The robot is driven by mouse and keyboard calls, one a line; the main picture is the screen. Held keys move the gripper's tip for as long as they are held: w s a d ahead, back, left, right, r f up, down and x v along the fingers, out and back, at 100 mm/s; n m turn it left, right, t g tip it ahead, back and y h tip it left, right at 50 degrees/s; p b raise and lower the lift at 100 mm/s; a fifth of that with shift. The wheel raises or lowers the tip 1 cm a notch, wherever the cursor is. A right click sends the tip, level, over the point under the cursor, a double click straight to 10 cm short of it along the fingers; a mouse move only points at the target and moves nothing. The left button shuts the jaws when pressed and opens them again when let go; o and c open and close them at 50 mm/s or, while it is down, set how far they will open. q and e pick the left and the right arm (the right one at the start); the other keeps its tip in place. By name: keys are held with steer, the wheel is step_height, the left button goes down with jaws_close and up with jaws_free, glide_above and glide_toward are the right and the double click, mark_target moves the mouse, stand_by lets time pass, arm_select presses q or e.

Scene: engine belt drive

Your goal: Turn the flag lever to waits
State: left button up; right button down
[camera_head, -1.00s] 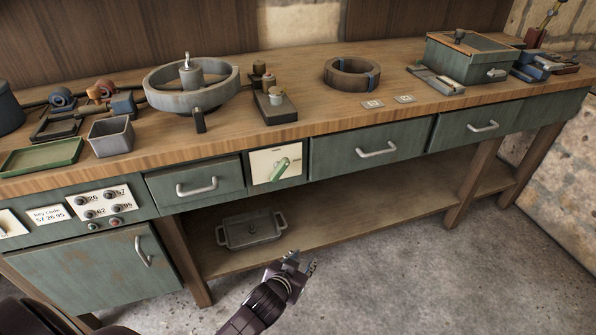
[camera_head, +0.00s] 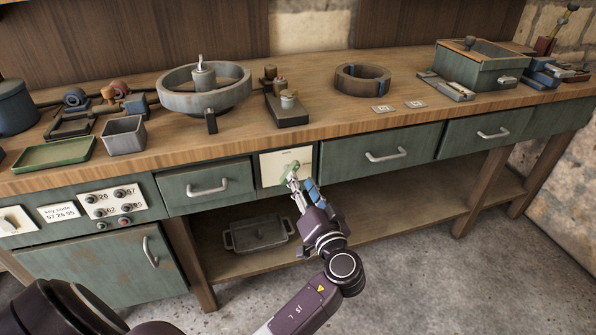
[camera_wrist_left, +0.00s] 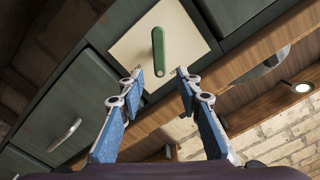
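The green flag lever (camera_head: 289,168) sits on a cream plate (camera_head: 268,175) set in the front of the bench between two drawers. In the left wrist view the lever (camera_wrist_left: 158,52) is a green bar near the top middle, on the cream plate (camera_wrist_left: 185,40). My left gripper (camera_head: 301,184) is in front of the plate and hides part of it in the head view. In the left wrist view its blue-padded fingers (camera_wrist_left: 158,82) are apart, with nothing between the tips. The lever lies just beyond them; I cannot tell whether they touch. The plate's labels are unreadable. My right gripper is not in view.
Drawers with bar handles flank the plate, the left handle (camera_head: 208,188) and right handle (camera_head: 385,156) standing out. The benchtop holds a round grey basin (camera_head: 204,96) and several parts. The floor in front is clear.

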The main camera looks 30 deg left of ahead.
mark_target(295, 170)
arm_select(q)
steer(key=x, duration=0.5)
steer(key=shift+w+a, duration=0.25)
steer(key=shift+a, duration=0.05)
steer(key=shift+f, duration=0.1)
jaws_close()
